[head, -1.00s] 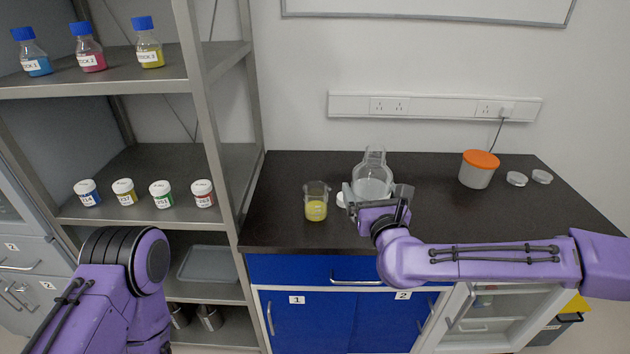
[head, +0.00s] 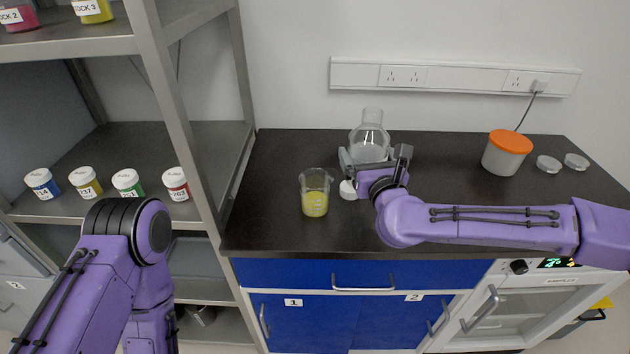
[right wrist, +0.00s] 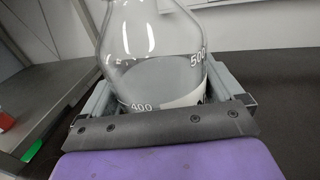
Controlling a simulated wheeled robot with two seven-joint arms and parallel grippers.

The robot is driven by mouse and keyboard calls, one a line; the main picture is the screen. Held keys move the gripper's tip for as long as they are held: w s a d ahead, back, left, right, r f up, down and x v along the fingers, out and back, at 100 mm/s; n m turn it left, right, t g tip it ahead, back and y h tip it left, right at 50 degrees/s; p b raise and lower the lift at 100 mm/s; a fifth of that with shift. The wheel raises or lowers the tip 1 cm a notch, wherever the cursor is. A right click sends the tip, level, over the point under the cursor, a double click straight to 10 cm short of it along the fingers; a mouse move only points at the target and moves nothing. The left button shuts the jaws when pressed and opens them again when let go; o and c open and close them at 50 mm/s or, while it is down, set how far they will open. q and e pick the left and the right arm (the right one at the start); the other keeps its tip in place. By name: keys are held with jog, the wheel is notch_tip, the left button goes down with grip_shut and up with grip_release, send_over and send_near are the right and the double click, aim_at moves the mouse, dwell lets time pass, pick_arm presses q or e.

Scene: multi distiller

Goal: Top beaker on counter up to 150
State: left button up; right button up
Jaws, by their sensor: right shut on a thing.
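A glass beaker (head: 315,192) with yellow liquid stands upright on the dark counter, left of my right gripper. A clear glass bottle (head: 369,138) with graduation marks is behind and between the fingers of my right gripper (head: 368,165). The right wrist view shows the bottle (right wrist: 152,45) upright between the jaws, with 400 and 500 marks and clear liquid inside. My right gripper is shut on this bottle. A white cap (head: 348,189) lies on the counter beside the beaker. My left arm shows at lower left, but its fingertips are not visible.
A grey tub with an orange lid (head: 507,152) and two clear lids (head: 562,163) are at the counter's right. A shelf rack (head: 185,150) with several small jars (head: 125,182) stands left. The counter's front edge is clear.

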jog(key=f+b, duration=0.2)
jog(key=f, duration=0.1)
jog(key=shift+w+a+b, duration=0.15)
jog(key=shift+w+b, duration=0.05)
jog(key=shift+b, duration=0.1)
jog(key=shift+w+f, duration=0.2)
jog(key=shift+f, duration=0.1)
jog(key=shift+s+r, duration=0.15)
jog(key=shift+r, duration=0.05)
